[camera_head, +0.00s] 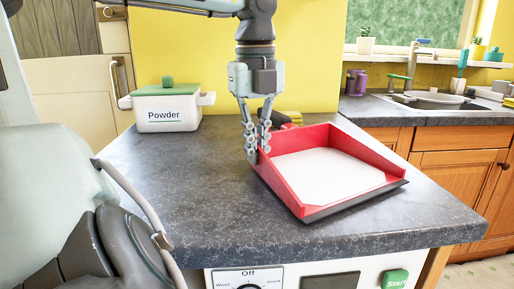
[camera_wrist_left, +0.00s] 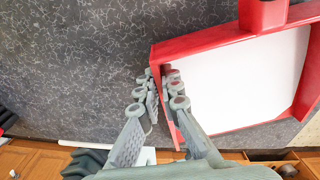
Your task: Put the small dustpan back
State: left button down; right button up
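The small dustpan (camera_head: 394,157) is red with a pale inside and a dark front lip. It appears to lie on the grey countertop (camera_head: 190,190), its lip towards the front. My left gripper (camera_head: 258,152) points down at its left side wall, one finger on each side. In the left wrist view the fingertips (camera_wrist_left: 160,78) close around the red wall of the dustpan (camera_wrist_left: 200,42), with one finger outside and one inside. The dustpan's handle is mostly hidden behind the gripper in the head view. My right gripper is not in view.
A white box labelled Powder (camera_head: 166,114) stands at the back left of the counter. A white appliance (camera_head: 330,278) with a dial and green button is below the front edge.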

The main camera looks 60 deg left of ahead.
pick_arm(q)
jog(key=shift+f, duration=0.3)
jog(key=c, duration=1.6)
grip_release()
jog(key=shift+c, duration=0.2)
